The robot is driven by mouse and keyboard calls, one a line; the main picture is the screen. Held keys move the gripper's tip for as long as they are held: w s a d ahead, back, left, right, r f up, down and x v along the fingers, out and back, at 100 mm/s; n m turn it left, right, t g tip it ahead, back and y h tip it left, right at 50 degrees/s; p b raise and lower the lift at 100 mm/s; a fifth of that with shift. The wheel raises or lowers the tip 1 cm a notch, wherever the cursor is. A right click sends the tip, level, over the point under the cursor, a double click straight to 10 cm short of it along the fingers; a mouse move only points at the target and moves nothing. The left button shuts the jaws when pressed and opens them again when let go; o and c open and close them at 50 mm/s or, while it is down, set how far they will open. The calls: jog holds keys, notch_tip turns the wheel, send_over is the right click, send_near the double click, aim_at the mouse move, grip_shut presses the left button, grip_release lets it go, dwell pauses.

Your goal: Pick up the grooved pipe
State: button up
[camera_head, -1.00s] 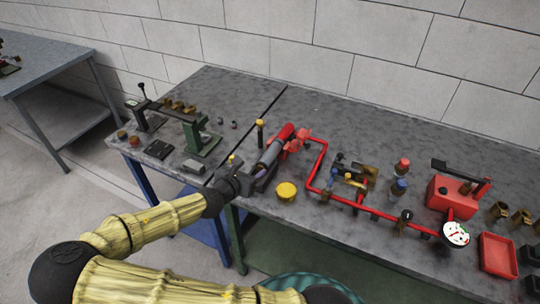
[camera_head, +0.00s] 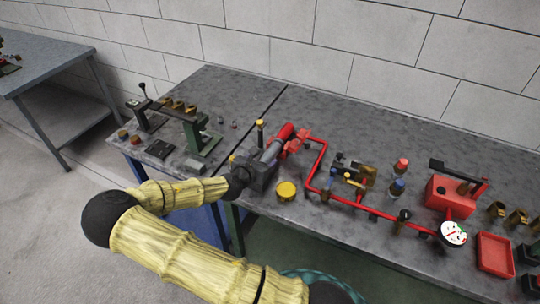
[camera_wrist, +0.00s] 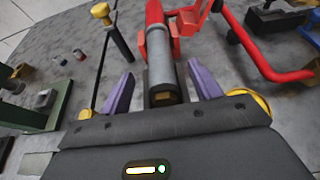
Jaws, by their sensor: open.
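A grey cylinder, apparently the grooved pipe (camera_head: 272,149), lies on the bench with its far end against a red cylinder. In the wrist view the grey pipe (camera_wrist: 161,66) runs away from me to that red part (camera_wrist: 155,14). My gripper (camera_head: 262,167) is at the near end of the pipe. In the wrist view my gripper (camera_wrist: 160,72) is open, with one purple finger on each side of the pipe and visible gaps between. A dark block with a brassy face (camera_wrist: 164,95) shows at the pipe's near end. Whether the fingers are level with the pipe is unclear.
A yellow-topped post (camera_head: 260,130) stands just left of the pipe. Red piping (camera_head: 318,165) runs close on the right, and a yellow round cap (camera_head: 286,191) sits in front. A green stand (camera_head: 198,138) is further left. The bench behind is clear.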

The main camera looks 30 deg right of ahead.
aim_at(267, 155)
jog(key=shift+p+x, duration=0.8)
jog(key=shift+x, duration=1.85)
jog(key=shift+a, duration=0.1)
jog(key=shift+c, duration=0.2)
jog(key=shift+w, duration=0.1)
grip_shut()
